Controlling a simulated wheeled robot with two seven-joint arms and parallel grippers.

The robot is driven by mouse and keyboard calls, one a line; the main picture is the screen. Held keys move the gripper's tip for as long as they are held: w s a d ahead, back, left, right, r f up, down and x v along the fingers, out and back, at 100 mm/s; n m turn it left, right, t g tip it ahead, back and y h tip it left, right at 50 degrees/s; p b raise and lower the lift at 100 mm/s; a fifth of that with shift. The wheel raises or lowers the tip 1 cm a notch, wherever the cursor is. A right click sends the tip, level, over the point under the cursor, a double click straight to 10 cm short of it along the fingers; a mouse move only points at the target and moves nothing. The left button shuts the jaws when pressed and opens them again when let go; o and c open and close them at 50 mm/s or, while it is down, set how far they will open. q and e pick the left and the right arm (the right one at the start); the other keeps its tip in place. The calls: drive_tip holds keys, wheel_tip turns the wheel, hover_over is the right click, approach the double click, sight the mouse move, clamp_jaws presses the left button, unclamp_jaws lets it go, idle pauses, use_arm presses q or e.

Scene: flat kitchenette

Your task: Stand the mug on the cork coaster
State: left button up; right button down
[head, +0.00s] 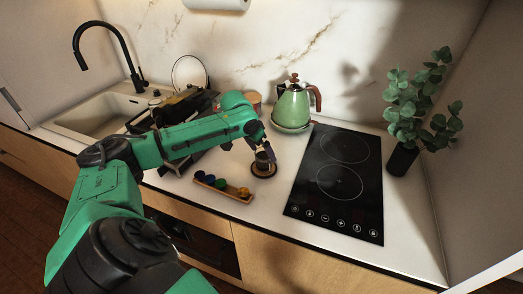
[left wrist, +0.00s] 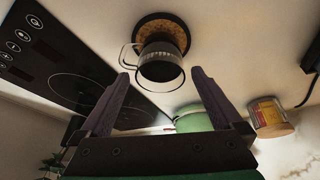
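The mug (left wrist: 162,66) is clear glass with a dark band or contents. In the left wrist view it appears upright on the cork coaster (left wrist: 150,25), which has a dark rim. The coaster (head: 264,172) also shows in the head view below my left gripper, with the mug (head: 262,163) largely hidden by the fingers. My left gripper (left wrist: 162,80) is open. Its two purple fingers stand apart, one on each side of the mug, with visible gaps. My right gripper is in neither view.
A wooden tray (head: 236,191) with several small coloured items lies left of the coaster. A black cooktop (head: 335,185) lies to the right. A green kettle (head: 292,106) and a tin (left wrist: 270,116) stand behind. A plant (head: 404,158) stands far right, a sink (head: 95,112) far left.

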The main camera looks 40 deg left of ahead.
use_arm(q)
drive_tip(key=shift+r, duration=0.1)
drive_tip(key=b+v, duration=0.2)
drive_tip(key=v, duration=1)
drive_tip(key=shift+w+a+r, duration=0.1)
